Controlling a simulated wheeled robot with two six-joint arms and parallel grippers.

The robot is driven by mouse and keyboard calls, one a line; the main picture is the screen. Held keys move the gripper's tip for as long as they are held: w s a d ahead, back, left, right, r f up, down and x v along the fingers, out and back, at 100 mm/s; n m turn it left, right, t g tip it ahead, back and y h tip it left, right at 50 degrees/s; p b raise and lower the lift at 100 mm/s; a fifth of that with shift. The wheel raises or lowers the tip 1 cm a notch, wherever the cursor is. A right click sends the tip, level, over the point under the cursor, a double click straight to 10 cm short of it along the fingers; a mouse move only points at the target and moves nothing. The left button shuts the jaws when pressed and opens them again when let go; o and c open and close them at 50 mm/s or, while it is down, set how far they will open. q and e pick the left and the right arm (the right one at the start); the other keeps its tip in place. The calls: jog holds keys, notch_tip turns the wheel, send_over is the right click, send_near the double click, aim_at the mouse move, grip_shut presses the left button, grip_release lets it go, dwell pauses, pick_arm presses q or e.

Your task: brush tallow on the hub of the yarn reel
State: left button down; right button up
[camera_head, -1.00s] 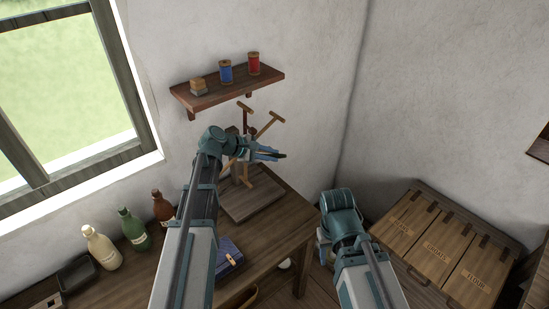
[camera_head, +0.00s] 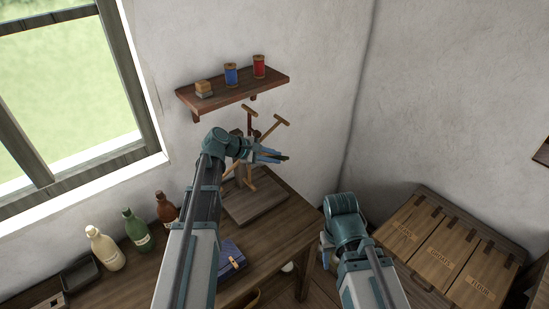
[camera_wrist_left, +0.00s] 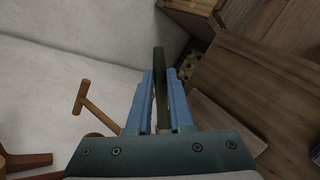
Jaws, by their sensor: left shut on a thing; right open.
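The yarn reel (camera_head: 268,132) is wooden, with T-ended arms on a post above a flat base (camera_head: 258,208) at the back of the table. One T-ended arm (camera_wrist_left: 84,99) shows at left in the left wrist view. My left gripper (camera_head: 276,156) is in front of the reel and hides its hub in the head view. It is shut on a slim dark green thing (camera_wrist_left: 161,85), probably the brush handle; no bristles can be made out. I cannot tell whether it touches the reel. My right gripper (camera_head: 325,243) is open, low, mostly hidden behind its own arm.
A wall shelf (camera_head: 235,94) above the reel holds a stacked block (camera_head: 204,89), a blue spool (camera_head: 231,74) and a red spool (camera_head: 259,66). Bottles (camera_head: 136,230) and a blue purse-like thing (camera_head: 231,260) stand on the table. A lidded wooden bin (camera_head: 440,245) is at right.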

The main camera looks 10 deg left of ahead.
pick_arm(q)
jog(key=shift+w+a, duration=0.15)
jog(key=shift+a, duration=0.1)
jog(key=w+d, duration=0.2)
jog(key=w, duration=0.1)
jog(key=shift+w+d+f, duration=0.1)
jog(key=shift+d+f, duration=0.05)
jog(key=shift+d, duration=0.05)
dwell(0.4)
jog(key=shift+s+a, duration=0.6)
jog(key=shift+s, duration=0.25)
jog(key=shift+s+a, duration=0.55)
jog(key=shift+s, duration=0.25)
jog(key=shift+s+d, duration=0.95)
jog(key=shift+d, duration=0.25)
jog(key=shift+s+d, duration=0.9)
jog(key=shift+d, duration=0.25)
